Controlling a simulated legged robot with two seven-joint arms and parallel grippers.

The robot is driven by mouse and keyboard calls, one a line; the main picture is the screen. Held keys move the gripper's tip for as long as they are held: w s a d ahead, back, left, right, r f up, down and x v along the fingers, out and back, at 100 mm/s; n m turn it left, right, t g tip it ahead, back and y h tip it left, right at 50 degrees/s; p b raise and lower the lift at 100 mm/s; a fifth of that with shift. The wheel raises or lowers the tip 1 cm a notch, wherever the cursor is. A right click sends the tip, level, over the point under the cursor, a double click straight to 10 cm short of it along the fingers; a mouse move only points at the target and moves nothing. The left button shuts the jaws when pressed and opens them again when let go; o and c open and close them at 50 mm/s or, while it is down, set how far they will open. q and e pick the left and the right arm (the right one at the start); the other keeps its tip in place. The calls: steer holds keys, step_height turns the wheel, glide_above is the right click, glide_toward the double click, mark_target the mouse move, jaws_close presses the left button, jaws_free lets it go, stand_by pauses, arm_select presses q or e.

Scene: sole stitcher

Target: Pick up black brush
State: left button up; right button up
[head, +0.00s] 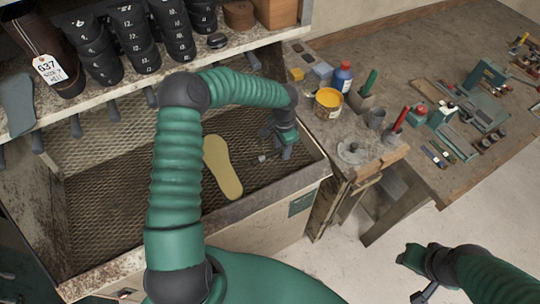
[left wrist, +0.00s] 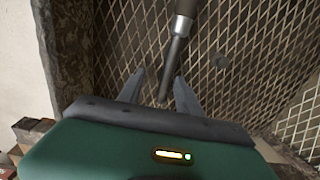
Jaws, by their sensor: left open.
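My left gripper (head: 284,150) is low over the right end of the mesh-lined bin (head: 110,215). In the left wrist view its two fingers (left wrist: 160,84) are apart. A slim dark rod with a thicker grey collar (left wrist: 177,45) reaches down between the fingers; it may be the black brush, but its far end is cut off by the frame. I cannot tell whether it touches a finger. In the head view a small pale piece (head: 262,157) shows just left of the gripper. My right gripper (head: 412,275) is at the lower right, over the floor, away from the bin; its jaws are unclear.
A yellow sole (head: 222,168) lies in the bin left of the gripper. The bin's front wall and right rim are close. A yellow can (head: 328,103), a blue bottle (head: 342,76) and a grey disc (head: 352,151) stand on the bench to the right.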

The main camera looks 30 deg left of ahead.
arm_select(q)
steer(key=shift+w+a+f, duration=0.2)
steer(key=shift+a+f, duration=0.1)
steer(key=shift+a, duration=0.35)
steer(key=shift+c, duration=0.2)
steer(key=shift+a, duration=0.25)
steer(key=c, duration=0.5)
steer(key=shift+s+d+r, duration=0.1)
steer(key=shift+d, duration=0.25)
jaws_close()
steer(key=shift+d, duration=0.25)
arm_select(e)
steer(key=shift+w+a, duration=0.15)
steer(key=shift+a, duration=0.2)
